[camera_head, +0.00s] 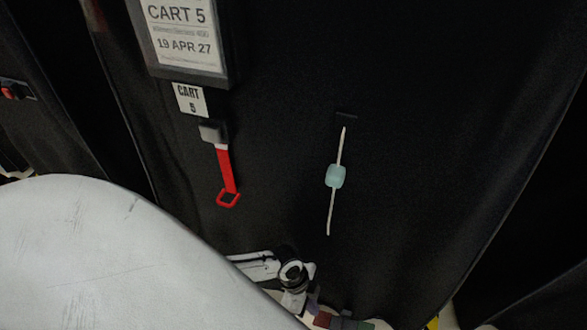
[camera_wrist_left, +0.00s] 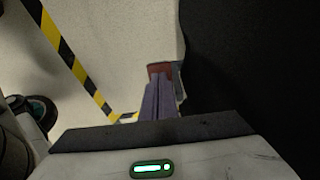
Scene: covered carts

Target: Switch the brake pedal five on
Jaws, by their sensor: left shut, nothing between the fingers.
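The black-covered cart (camera_head: 270,60) carries a CART 5 label (camera_head: 180,30). At its foot, at the bottom edge of the head view, is a small pedal (camera_head: 352,324) with a dark red part and a greenish part. In the left wrist view the red part of the pedal (camera_wrist_left: 160,67) shows just beyond my fingertips. My left gripper (camera_head: 314,305) is low beside the cover, pointing at the pedal; its purple fingers (camera_wrist_left: 160,98) are together and empty. I cannot tell whether they touch the pedal. My right gripper is not in view.
A red strap (camera_head: 226,170) and a cord with a pale blue bead (camera_head: 335,176) hang on the cover. Another covered cart stands left. Yellow-black floor tape (camera_wrist_left: 75,65) crosses the pale floor (camera_wrist_left: 110,30). The black cover (camera_wrist_left: 235,60) closes off the wrist view's right side.

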